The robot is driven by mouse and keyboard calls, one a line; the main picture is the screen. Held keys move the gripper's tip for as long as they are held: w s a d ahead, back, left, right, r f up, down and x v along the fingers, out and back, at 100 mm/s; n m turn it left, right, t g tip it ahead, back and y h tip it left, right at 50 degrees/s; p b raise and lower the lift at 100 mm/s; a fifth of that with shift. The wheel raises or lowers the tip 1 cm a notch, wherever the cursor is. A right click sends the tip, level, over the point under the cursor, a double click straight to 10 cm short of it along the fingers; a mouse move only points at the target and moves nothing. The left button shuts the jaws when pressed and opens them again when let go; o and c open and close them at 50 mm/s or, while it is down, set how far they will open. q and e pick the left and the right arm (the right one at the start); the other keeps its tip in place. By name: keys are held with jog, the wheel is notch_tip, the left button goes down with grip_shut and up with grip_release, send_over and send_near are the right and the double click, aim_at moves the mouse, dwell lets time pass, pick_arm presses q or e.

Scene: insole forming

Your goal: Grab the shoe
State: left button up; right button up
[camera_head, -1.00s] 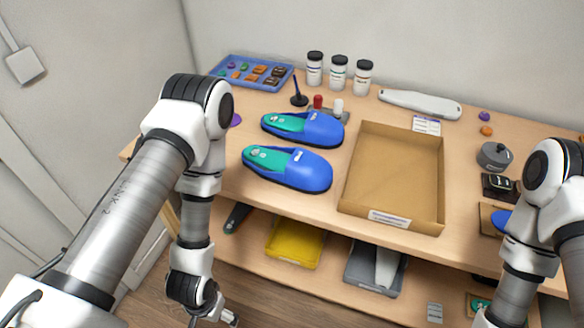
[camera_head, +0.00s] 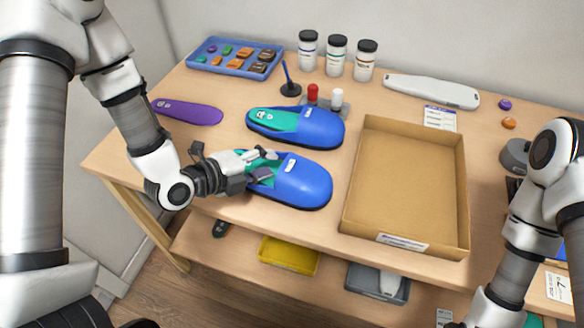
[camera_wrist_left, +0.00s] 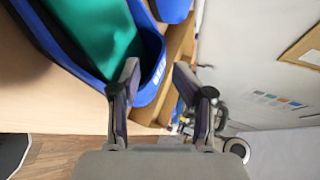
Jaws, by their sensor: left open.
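Two blue slip-on shoes with teal insoles lie on the table with their toes to the right. The front shoe (camera_head: 305,183) is the nearer one; the back shoe (camera_head: 318,128) lies behind it. My left gripper (camera_head: 262,164) is open over the heel side of the front shoe and hides part of its insole. In the left wrist view, a blue shoe (camera_wrist_left: 152,45) with a teal insole is at upper left. There one finger of my left gripper (camera_wrist_left: 156,78) overlaps its rim; I cannot tell whether they touch. My right gripper is out of view.
An empty cardboard box (camera_head: 407,243) stands right of the shoes. A purple insole (camera_head: 187,111) lies to the left. A blue tray (camera_head: 209,70) with small pieces, several jars (camera_head: 336,55) and a pen stand (camera_head: 290,89) are at the back. A yellow bin (camera_head: 289,256) is on the lower shelf.

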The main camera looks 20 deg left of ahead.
aim_at(288, 157)
pick_arm(q)
jog(key=shift+w, duration=0.15)
jog(key=shift+a+f, duration=0.1)
jog(key=x, duration=0.2)
jog(key=p+x, duration=0.1)
jog(key=x, duration=0.1)
jog(key=p+x, duration=0.1)
jog(key=x, duration=0.1)
jog(key=shift+d+r, duration=0.25)
jog(key=shift+d, duration=0.05)
jog(key=shift+w+d+f, duration=0.1)
jog(key=shift+w, duration=0.05)
jog(key=shift+s, duration=0.2)
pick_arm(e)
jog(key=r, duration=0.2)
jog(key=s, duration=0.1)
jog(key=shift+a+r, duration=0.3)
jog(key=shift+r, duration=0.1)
pick_arm(q)
jog(key=shift+w, duration=0.1)
grip_shut()
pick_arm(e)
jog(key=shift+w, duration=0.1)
